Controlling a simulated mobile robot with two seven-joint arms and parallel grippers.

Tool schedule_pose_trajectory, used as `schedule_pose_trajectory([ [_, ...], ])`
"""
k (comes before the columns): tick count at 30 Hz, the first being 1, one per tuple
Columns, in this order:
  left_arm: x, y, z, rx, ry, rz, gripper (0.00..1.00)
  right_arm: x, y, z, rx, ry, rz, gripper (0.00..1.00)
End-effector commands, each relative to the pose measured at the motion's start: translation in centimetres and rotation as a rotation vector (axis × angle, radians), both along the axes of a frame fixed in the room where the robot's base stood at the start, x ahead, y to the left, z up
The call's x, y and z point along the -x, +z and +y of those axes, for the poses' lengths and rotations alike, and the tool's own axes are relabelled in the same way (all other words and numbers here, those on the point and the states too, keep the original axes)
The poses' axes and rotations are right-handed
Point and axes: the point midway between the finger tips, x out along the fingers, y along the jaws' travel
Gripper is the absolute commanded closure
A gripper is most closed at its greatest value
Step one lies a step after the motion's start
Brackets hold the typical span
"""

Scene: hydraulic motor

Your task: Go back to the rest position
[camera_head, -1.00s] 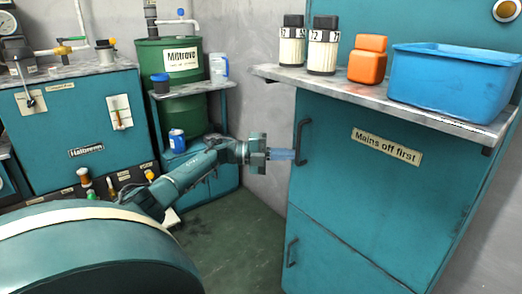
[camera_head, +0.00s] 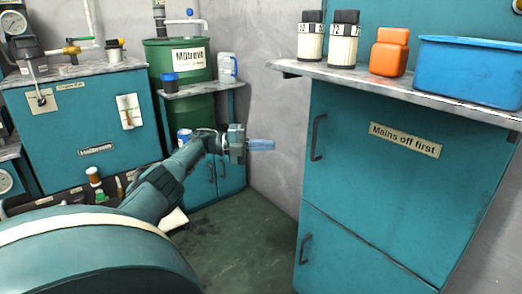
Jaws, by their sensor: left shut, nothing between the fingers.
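My left gripper (camera_head: 262,146) is at the middle of the view, at the end of my left arm, which comes in from the lower left. Its bluish fingers are together and hold nothing. They point right toward the teal cabinet (camera_head: 375,165) with the "Mains off first" label. A gap of grey wall shows between the fingertips and the cabinet's upper door handle (camera_head: 317,137). The cabinet doors look closed. My right gripper is not in view.
A shelf (camera_head: 300,70) on the cabinet bears two filters (camera_head: 343,40), an orange bottle (camera_head: 389,54) and a blue bin (camera_head: 470,72). A green drum (camera_head: 178,55) and the teal hydraulic unit (camera_head: 85,120) stand at the back left. The floor (camera_head: 240,225) in the middle is clear.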

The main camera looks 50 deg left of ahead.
Motion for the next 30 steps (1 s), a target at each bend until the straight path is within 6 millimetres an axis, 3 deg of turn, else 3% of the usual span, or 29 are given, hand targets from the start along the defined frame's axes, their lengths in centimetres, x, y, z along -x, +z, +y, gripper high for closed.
schedule_pose_trajectory([
  [9,0.3,0.0,1.1,0.003,-0.001,0.0,1.0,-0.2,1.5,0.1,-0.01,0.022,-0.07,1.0],
  [17,0.3,0.5,1.1,0.003,-0.001,0.001,1.0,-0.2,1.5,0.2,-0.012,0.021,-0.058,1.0],
  [20,0.3,2.5,1.1,0.003,-0.001,0.0,1.0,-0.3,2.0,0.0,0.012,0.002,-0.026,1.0],
  [28,0.3,12.4,1.1,0.003,-0.001,0.0,1.0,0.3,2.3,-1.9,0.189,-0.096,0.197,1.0],
  [30,0.4,10.1,1.1,0.003,0.001,0.004,1.0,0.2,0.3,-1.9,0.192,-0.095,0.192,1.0],
])
